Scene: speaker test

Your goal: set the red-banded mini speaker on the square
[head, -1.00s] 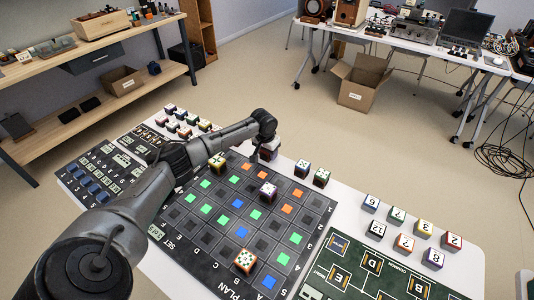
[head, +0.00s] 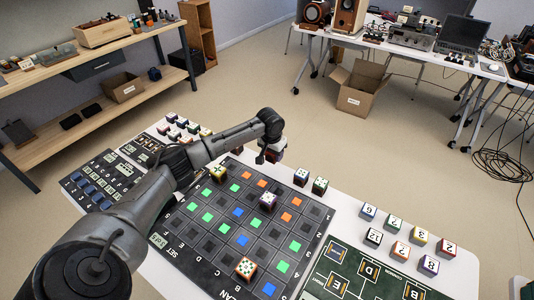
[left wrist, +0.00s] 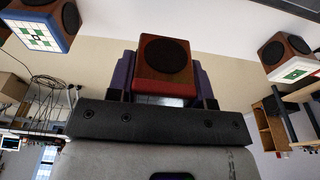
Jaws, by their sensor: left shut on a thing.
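My left gripper (head: 271,147) is shut on a mini speaker (left wrist: 166,58) with wooden sides, a round dark cone and a red band. In the left wrist view it sits between the two fingers. In the head view the held speaker (head: 271,156) is partly hidden by the gripper, near the far edge of the dark grid board (head: 322,213). The board has green, blue, orange and dark squares. Three other cube speakers stand on it: a yellow-edged one (head: 218,173), a purple-edged one (head: 268,200) and an orange-edged one (head: 245,267). I cannot tell which square is meant. My right gripper is out of view.
Two cube speakers (head: 301,176) (head: 319,186) stand just beyond the board's far edge. Several numbered cubes (head: 396,250) stand at the right, behind a green lettered board (head: 350,272). More small cubes (head: 181,126) stand at the back left.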

